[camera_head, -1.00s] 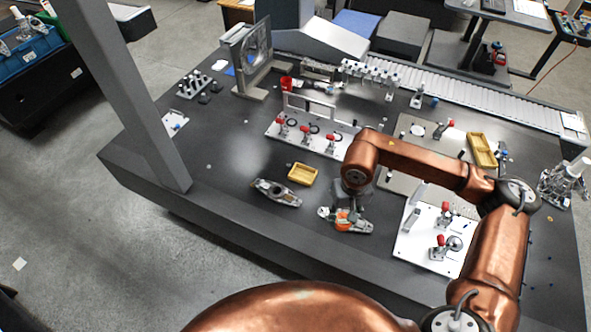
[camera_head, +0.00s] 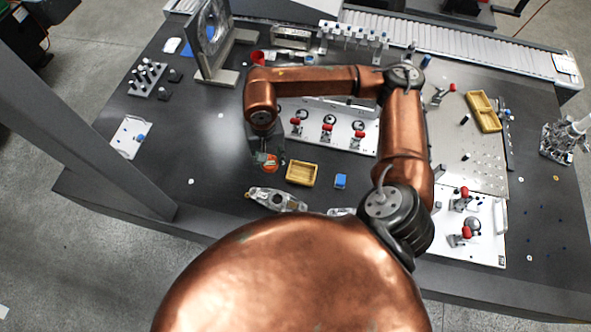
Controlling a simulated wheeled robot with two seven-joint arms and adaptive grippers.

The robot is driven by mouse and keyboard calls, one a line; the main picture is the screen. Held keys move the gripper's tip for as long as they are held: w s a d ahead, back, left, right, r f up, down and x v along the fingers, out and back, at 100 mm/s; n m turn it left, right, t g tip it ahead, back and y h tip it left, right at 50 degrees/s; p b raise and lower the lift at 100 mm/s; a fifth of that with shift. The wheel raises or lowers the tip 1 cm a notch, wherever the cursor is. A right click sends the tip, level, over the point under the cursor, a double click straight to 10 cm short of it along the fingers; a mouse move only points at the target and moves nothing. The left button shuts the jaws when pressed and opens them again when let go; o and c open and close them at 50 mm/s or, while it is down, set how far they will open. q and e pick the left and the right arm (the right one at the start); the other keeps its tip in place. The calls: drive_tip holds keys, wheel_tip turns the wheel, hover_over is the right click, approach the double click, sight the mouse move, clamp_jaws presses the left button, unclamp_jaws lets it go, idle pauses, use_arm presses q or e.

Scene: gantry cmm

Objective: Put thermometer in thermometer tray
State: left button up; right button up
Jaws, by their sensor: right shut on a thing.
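My right gripper (camera_head: 265,153) is at the left-centre of the table, pointing down. It is shut on a small orange item (camera_head: 269,164), which seems to be the thermometer; its shape is mostly hidden by the fingers. A small yellow tray (camera_head: 301,174) sits just to the right of the gripper and looks empty. A longer yellow tray (camera_head: 484,111) with a divider lies at the right of the table. I cannot tell from the picture which one is the thermometer tray. My left gripper is not in view.
A grey metal casting (camera_head: 276,199) lies just below the gripper; a second one (camera_head: 341,211) is mostly hidden by my arm. A blue block (camera_head: 340,181) lies right of the small tray. A white clamp fixture (camera_head: 350,141) stands behind.

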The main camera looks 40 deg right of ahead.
drive_tip(key=s+d+f+m+b, duration=0.15)
drive_tip(key=s+f+m, duration=0.3)
drive_tip(key=m, duration=0.65)
drive_tip(key=s+d+f+m+b, duration=0.1)
drive_tip(key=s+d+f+m, duration=0.3)
drive_tip(key=m, duration=0.7)
drive_tip(key=m+b, duration=0.1)
drive_tip(key=m, duration=1.2)
approach(301, 175)
drive_tip(key=s+r, duration=0.1)
drive_tip(key=s+a, duration=0.1)
drive_tip(key=s+a+r, duration=0.1)
drive_tip(key=s, duration=0.1)
drive_tip(key=shift+a+r, duration=0.1)
drive_tip(key=shift+r, duration=0.25)
drive_tip(key=w+f, duration=0.1)
drive_tip(key=w+d+f, duration=0.1)
drive_tip(key=f, duration=0.2)
drive_tip(key=shift+w+d+b, duration=0.3)
drive_tip(key=shift+w, duration=0.1)
drive_tip(key=shift+w+d+f, duration=0.3)
drive_tip(key=shift+w+f, duration=0.15)
drive_tip(key=shift+f, duration=1.75)
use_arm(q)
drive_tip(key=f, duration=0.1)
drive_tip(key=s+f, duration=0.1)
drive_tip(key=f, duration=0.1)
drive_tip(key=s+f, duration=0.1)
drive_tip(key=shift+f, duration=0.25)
